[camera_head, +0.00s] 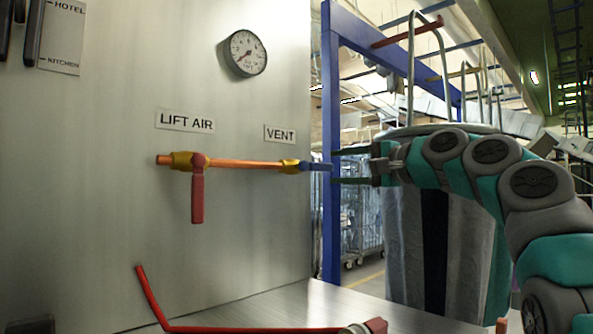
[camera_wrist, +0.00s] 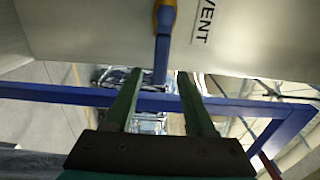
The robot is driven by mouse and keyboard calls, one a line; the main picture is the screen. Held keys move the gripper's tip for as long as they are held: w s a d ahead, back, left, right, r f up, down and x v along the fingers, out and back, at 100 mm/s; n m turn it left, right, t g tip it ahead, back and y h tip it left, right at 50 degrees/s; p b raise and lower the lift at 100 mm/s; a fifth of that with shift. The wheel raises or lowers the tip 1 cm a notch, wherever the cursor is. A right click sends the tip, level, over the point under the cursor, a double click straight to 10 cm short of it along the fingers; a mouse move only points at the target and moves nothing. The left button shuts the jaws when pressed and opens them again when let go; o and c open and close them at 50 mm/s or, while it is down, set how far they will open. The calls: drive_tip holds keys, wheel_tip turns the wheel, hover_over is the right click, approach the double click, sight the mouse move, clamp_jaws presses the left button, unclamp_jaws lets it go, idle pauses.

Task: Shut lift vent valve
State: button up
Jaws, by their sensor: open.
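The vent valve has a yellow body (camera_head: 290,165) and a short blue lever (camera_head: 317,167). It sits at the right end of a copper pipe, below the VENT label (camera_head: 280,134). The lever points right, in line with the pipe. My gripper (camera_head: 333,167) is right of the valve, its fingers spread above and below the lever's end. In the wrist view, the blue lever (camera_wrist: 162,60) reaches down between the tips of my open gripper (camera_wrist: 160,72), with a gap on both sides. The yellow body (camera_wrist: 165,14) is beyond the fingertips.
A red lever (camera_head: 197,195) hangs down from the LIFT AIR valve at left. A pressure gauge (camera_head: 243,54) is above. A blue post (camera_head: 331,230) stands behind the gripper. A red bar (camera_head: 250,330) lies low in front. A large bag (camera_head: 410,240) hangs behind my arm.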

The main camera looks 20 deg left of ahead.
sight(327, 166)
drive_tip(key=p+x, duration=0.4)
drive_tip(key=x, duration=0.3)
drive_tip(key=shift+r, duration=0.15)
drive_tip(key=shift+w+a, duration=0.15)
drive_tip(key=shift+a, duration=0.2)
clamp_jaws()
idle(1.1)
